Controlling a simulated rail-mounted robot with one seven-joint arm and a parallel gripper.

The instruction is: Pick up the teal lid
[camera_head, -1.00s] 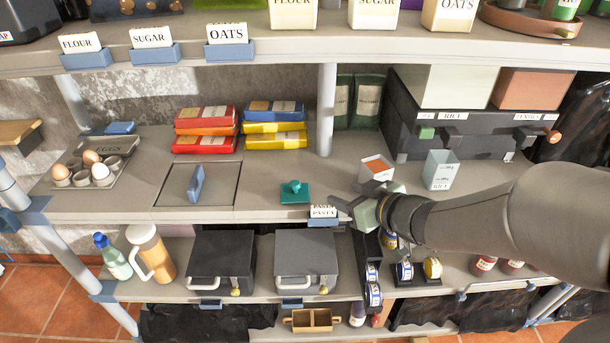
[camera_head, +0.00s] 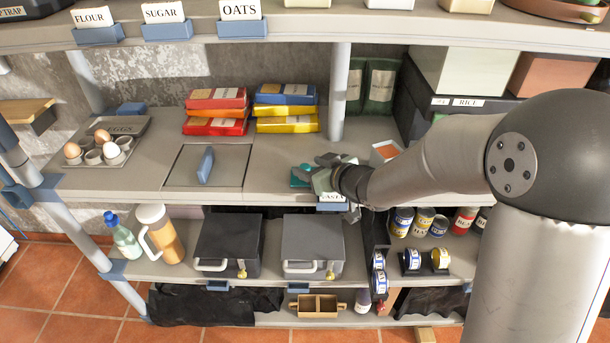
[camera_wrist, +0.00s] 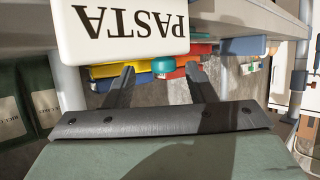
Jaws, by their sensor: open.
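The teal lid (camera_head: 300,176) rests on the middle shelf, left of the pasta label, and is partly hidden by my gripper. In the wrist view, a round teal part of the lid (camera_wrist: 163,67) shows between and beyond my two dark fingers. My gripper (camera_head: 318,168) is at the lid's right side, low over the shelf near its front edge. Its fingers are apart (camera_wrist: 160,88) with nothing held. I cannot tell whether a finger touches the lid.
The white pasta label (camera_head: 331,196) stands close to my gripper and looms large in the wrist view (camera_wrist: 120,30). A hatch panel with a blue handle (camera_head: 206,165) lies to the left. Red and yellow packets (camera_head: 287,124) are behind. An upright post (camera_head: 338,95) stands behind my gripper.

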